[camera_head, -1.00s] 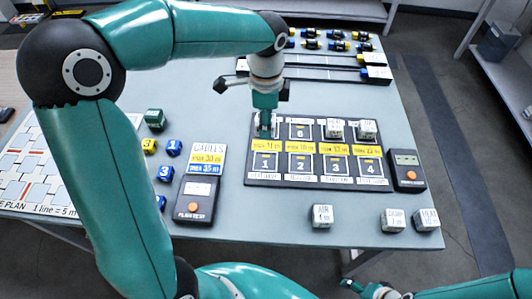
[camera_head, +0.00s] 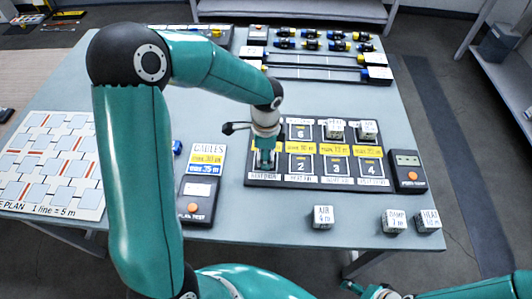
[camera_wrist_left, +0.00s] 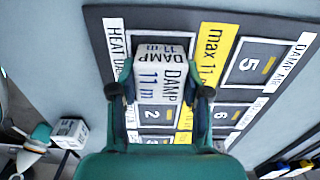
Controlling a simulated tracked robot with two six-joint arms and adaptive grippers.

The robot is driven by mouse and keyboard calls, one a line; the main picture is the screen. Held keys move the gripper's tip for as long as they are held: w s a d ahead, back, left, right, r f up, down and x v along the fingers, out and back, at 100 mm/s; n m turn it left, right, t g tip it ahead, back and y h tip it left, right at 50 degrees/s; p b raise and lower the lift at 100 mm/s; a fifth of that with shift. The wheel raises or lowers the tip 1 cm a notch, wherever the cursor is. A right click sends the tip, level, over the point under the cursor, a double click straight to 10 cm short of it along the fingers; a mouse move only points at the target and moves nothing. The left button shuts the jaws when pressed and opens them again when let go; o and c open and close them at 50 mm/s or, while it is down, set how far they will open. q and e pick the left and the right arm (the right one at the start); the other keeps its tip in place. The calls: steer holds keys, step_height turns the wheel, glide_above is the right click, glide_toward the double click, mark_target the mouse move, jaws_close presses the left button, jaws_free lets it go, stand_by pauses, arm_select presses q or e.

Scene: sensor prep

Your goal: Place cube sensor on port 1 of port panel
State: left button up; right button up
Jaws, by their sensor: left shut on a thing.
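My left gripper (camera_head: 265,163) reaches down over the lower left corner of the dark port panel (camera_head: 317,170), where port 1 is. In the left wrist view its fingers (camera_wrist_left: 160,92) are shut on a white cube sensor (camera_wrist_left: 163,75) marked "DAMP 11 m". The cube covers port 1; whether it touches the panel I cannot tell. Port 2 (camera_head: 299,166) and port 5 (camera_wrist_left: 262,64) are empty. Two white cubes (camera_head: 335,130) (camera_head: 367,130) sit on the right ports of the upper row. My right gripper (camera_head: 358,288) is small at the bottom edge, its jaw opening unclear.
Cubes marked AIR (camera_head: 323,217), DAMP (camera_head: 394,221) and HEAT (camera_head: 428,221) stand along the table's front edge. A tester (camera_head: 407,172) with an orange button is right of the panel; a plan test box (camera_head: 197,200) is to its left. Cable connectors (camera_head: 310,44) lie behind.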

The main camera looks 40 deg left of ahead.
arm_select(q)
steer(key=o, duration=1.1)
steer(key=shift+o, duration=0.2)
step_height(320, 180, up, 12)
steer(key=shift+s, duration=0.1)
